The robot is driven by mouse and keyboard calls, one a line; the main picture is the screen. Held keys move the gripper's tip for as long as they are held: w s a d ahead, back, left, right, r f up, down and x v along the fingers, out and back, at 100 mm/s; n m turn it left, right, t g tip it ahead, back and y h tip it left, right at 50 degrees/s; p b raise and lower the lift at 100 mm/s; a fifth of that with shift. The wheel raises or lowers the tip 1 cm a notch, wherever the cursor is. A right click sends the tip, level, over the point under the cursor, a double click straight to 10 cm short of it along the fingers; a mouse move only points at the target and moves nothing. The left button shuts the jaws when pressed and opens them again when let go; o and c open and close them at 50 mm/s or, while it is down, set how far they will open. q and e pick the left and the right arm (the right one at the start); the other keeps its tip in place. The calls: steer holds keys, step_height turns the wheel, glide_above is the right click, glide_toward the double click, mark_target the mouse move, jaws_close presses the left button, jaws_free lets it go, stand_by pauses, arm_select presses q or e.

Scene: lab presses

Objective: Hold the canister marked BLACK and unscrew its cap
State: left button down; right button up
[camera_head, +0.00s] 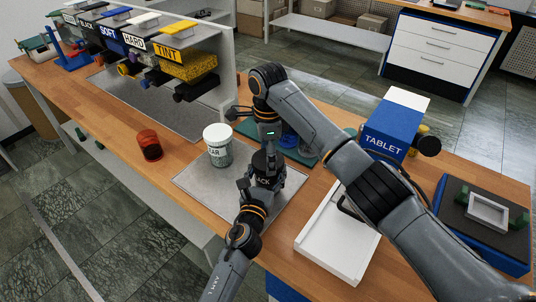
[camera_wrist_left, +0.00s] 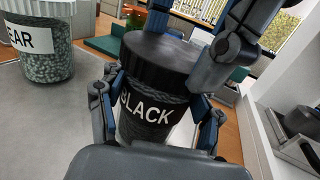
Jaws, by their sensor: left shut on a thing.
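The canister marked BLACK (camera_wrist_left: 150,118) stands upright with its wide black cap (camera_wrist_left: 160,55) on top. In the head view the canister (camera_head: 267,182) is on the grey mat, partly hidden by my arms. My left gripper (camera_head: 262,188) is shut around the canister's body, with a finger on each side in the left wrist view (camera_wrist_left: 160,115). My right gripper (camera_head: 267,148) points down from above at the cap. In the left wrist view its fingers (camera_wrist_left: 200,35) are at the cap's far and right sides; whether they grip it is unclear.
A white-lidded canister marked CLEAR (camera_head: 218,148) stands just left on the grey mat (camera_head: 205,185). A red-brown jar (camera_head: 149,145) is further left. A white tray (camera_head: 330,250) lies to the right, with a blue TABLET press (camera_head: 388,130) behind it. Labelled hoppers (camera_head: 165,50) stand at back left.

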steer(key=c, duration=0.3)
steer(key=n, duration=1)
steer(key=shift+n, duration=0.4)
steer(key=n, duration=0.5)
steer(key=shift+n, duration=0.3)
steer(key=n, duration=0.5)
steer(key=shift+n, duration=0.3)
steer(key=n, duration=0.5)
steer(key=shift+n, duration=0.3)
steer(key=n, duration=0.5)
steer(key=shift+n, duration=0.3)
steer(key=n, duration=0.5)
steer(key=shift+n, duration=0.3)
steer(key=n, duration=0.4)
